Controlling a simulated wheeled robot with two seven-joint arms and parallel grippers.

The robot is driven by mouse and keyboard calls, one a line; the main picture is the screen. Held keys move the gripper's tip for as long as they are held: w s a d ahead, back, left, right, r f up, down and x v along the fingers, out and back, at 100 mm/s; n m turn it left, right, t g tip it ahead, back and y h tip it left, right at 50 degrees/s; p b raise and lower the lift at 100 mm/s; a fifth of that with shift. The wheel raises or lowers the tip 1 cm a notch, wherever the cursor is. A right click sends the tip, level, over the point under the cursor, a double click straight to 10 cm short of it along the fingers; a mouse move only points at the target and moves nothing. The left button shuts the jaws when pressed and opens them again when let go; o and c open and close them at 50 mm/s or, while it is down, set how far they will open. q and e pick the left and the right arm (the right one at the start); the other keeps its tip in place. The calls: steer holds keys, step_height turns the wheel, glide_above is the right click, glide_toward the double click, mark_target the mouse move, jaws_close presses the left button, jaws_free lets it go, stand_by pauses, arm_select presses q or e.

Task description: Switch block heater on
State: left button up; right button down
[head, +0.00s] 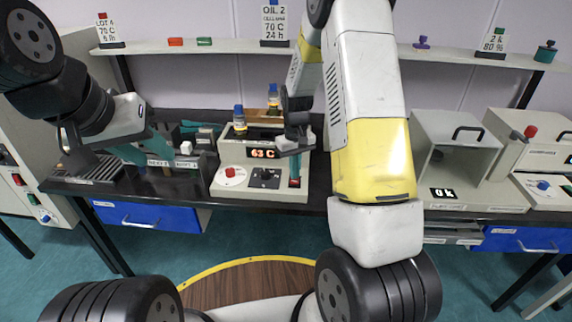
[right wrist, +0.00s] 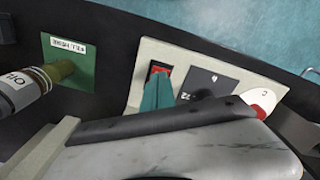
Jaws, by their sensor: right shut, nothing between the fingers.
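The block heater (head: 224,188) is a beige box on the bench in the middle of the head view. Its lit display (head: 263,152) reads about 63 C. Its front panel has a red knob on a white dial (head: 230,174), a black dial (head: 265,178) and a red rocker switch (head: 294,184). My right gripper (head: 295,172) is shut and empty, its teal tips pointing down at the switch. In the right wrist view the tips (right wrist: 156,92) partly cover the red switch (right wrist: 160,68); contact is unclear. My left gripper (head: 145,150) is at the left; its opening is unclear.
A blue-capped bottle (head: 239,120) stands at the heater's left and another (head: 273,98) behind it. A small rack with labels (head: 172,162) sits left of the heater. An open-fronted chamber (head: 455,150) stands at the right. A shelf with signs runs behind.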

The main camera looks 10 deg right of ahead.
mark_target(295, 181)
steer(key=shift+f, duration=0.95)
stand_by(0.8)
steer(key=shift+r, duration=3.5)
steer(key=s+a+r+m+t+y, duration=0.1)
steer(key=s+r+t, duration=0.1)
steer(key=s+r, duration=0.45)
steer(key=s+r+t+y, duration=0.1)
steer(key=s+r, duration=0.3)
steer(key=r, duration=0.6)
steer(key=s+a+r+m+t, duration=0.1)
steer(key=s+r+t, duration=0.2)
steer(key=s, duration=1)
step_height(295, 181, up, 3)
steer(key=shift+s, duration=0.4)
steer(key=shift+a, duration=0.1)
